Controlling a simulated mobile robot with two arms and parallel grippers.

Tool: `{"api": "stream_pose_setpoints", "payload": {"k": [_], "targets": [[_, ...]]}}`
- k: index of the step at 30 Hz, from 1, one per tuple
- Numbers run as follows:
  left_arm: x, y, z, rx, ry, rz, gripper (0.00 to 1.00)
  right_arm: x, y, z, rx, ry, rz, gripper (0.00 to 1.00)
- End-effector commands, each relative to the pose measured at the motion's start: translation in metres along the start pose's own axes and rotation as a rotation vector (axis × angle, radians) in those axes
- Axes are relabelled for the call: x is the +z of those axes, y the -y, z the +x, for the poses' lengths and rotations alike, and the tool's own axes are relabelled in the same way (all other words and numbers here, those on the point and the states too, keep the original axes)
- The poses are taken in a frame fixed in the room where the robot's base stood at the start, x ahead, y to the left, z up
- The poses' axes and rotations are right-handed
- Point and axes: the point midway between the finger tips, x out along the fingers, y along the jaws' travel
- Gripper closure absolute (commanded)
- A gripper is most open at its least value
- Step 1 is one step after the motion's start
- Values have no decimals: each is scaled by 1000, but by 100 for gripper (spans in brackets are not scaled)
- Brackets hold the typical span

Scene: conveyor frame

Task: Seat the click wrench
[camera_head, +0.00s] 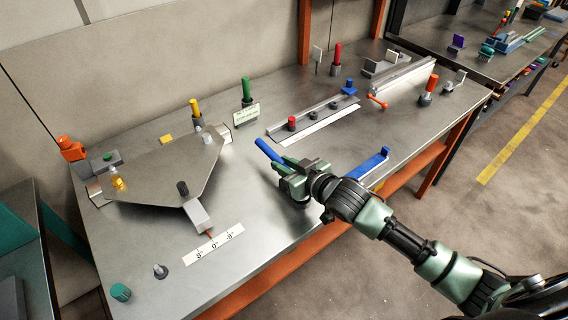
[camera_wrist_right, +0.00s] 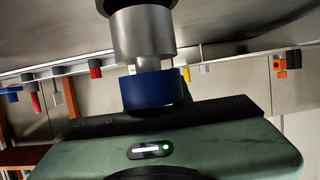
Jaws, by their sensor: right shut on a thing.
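My right gripper (camera_head: 286,170) is over the front middle of the metal table, shut on a tool with a blue handle (camera_head: 268,150), which looks like the click wrench. The handle sticks out to the upper left of the jaws in the head view. In the right wrist view a blue round part (camera_wrist_right: 150,90) sits close to the green gripper body, with a grey metal cylinder (camera_wrist_right: 142,35) beyond it. The jaws hide much of the tool, and I cannot tell whether it touches the table. My left gripper is not in view.
A flat angular plate (camera_head: 160,170) with knobs lies on the left, above a number scale (camera_head: 214,244). A blue bracket (camera_head: 372,166) lies by the front edge, right of my gripper. A rail (camera_head: 318,118) with a red knob stands behind. Bare table lies left of my gripper.

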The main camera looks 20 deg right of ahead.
Motion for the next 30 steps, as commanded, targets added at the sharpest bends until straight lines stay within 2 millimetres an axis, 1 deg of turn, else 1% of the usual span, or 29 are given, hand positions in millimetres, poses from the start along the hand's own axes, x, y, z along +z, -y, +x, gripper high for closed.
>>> {"api": "stream_pose_setpoints", "payload": {"k": [24, 30], "targets": [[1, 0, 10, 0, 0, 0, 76, 22, 0, 9, 0, -3, -1, 100], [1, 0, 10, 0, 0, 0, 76, 24, 0, 9, 1, -2, -1, 100]]}}
